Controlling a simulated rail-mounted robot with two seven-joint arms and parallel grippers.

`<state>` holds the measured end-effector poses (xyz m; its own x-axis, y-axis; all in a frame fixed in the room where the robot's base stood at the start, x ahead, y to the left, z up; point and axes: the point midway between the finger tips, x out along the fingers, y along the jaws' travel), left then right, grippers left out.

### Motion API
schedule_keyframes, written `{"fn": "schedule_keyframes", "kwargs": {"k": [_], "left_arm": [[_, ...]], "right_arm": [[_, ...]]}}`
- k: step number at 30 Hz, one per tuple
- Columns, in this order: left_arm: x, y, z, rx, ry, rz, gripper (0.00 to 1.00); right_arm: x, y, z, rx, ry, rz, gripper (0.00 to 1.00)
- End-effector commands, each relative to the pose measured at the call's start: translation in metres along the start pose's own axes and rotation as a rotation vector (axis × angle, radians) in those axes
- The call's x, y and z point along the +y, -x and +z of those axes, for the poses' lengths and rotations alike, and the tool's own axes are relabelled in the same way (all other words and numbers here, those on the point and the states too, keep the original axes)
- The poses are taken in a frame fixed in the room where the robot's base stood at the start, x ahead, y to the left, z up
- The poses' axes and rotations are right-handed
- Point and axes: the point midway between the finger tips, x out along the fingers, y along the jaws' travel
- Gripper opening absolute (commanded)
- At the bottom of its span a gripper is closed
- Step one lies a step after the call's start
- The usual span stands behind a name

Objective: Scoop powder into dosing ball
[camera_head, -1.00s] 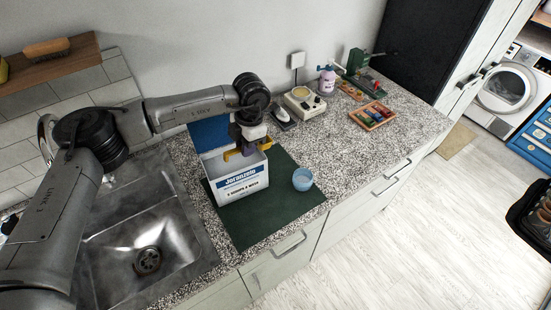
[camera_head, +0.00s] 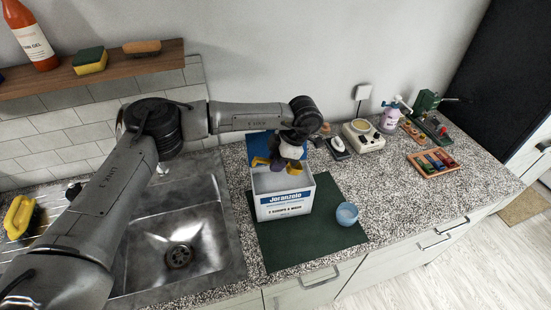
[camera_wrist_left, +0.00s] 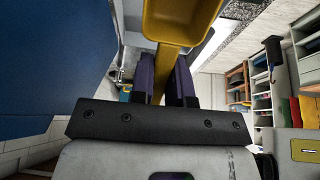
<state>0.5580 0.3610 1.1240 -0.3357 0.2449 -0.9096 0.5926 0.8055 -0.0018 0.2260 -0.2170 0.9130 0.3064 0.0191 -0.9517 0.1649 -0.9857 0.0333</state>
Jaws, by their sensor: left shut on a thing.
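My left gripper (camera_head: 281,162) is shut on a yellow scoop (camera_head: 294,168) at the open top of the white powder box (camera_head: 286,205). The left wrist view shows the scoop's handle between the purple fingers (camera_wrist_left: 164,82) and its bowl (camera_wrist_left: 181,20) beyond them. The light blue dosing ball (camera_head: 347,214) stands apart, right of the box, on a dark green mat (camera_head: 310,243). My right gripper is not in view.
A metal sink (camera_head: 180,235) lies left of the mat. Behind and right are a kitchen scale (camera_head: 363,136), a white item on a dark base (camera_head: 338,146), a purple bottle (camera_head: 389,118) and a wooden tray (camera_head: 433,162). The counter right of the dosing ball is clear.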

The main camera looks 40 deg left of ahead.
Motion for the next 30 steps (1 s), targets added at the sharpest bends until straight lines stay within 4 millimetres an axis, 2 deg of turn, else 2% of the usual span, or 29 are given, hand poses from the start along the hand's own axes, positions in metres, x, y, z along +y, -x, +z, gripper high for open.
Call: {"fn": "schedule_keyframes", "kwargs": {"k": [9,21,30], "left_arm": [[0.0,-0.022,0.015,0.076,0.001,0.0,0.0],[0.0,-0.049,0.027,0.073,0.0,-0.001,0.0],[0.0,-0.062,0.034,0.072,0.0,0.0,0.0]], "right_arm": [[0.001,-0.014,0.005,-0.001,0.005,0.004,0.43],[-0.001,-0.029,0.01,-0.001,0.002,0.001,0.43],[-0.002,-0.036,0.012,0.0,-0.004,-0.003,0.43]]}}
